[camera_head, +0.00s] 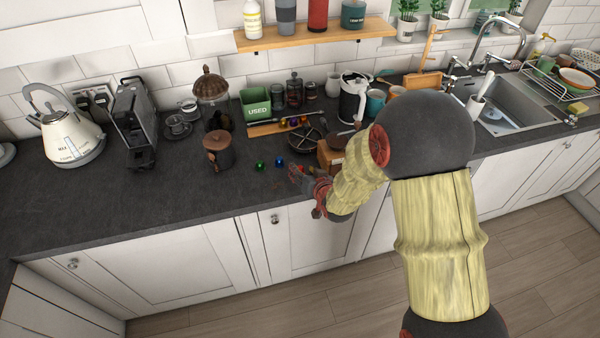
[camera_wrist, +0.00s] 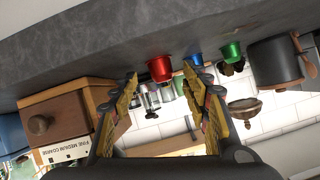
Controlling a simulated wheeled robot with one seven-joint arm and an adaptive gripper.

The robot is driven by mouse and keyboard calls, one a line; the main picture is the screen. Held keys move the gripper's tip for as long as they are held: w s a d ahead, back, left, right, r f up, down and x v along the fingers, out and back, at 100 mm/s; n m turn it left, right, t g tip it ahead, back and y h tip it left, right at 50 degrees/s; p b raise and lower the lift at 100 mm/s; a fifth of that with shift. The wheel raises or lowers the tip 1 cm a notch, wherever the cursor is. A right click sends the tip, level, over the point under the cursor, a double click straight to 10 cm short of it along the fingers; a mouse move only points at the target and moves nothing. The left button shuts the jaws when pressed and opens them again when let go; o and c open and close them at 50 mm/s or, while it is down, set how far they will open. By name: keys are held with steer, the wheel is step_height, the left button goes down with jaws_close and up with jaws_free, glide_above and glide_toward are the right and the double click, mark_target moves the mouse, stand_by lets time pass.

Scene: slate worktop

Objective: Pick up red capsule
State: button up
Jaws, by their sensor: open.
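The red capsule (camera_wrist: 160,68) stands on the dark worktop in the upside-down wrist view. It appears between the tips of my open gripper (camera_wrist: 160,76), a little beyond them, and nothing is held. In the head view my gripper (camera_head: 304,178) is low over the front part of the worktop, right of the blue capsule (camera_head: 279,162). There I cannot tell the red capsule apart from the red parts of my gripper. The blue capsule (camera_wrist: 193,60) and a green capsule (camera_wrist: 231,51) stand beside the red one in the wrist view.
A wooden box with a drawer knob (camera_wrist: 40,124) is close beside one finger. A dark canister with a wooden lid (camera_head: 217,150) stands left of the capsules. A green bin (camera_head: 257,107) and a round dark rack (camera_head: 305,146) are behind. The worktop's front left is clear.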

steer(key=shift+w+a+f, duration=0.1)
steer(key=shift+w+f, duration=0.05)
steer(key=shift+w, duration=0.15)
steer(key=shift+c, duration=0.7)
steer(key=c, duration=0.7)
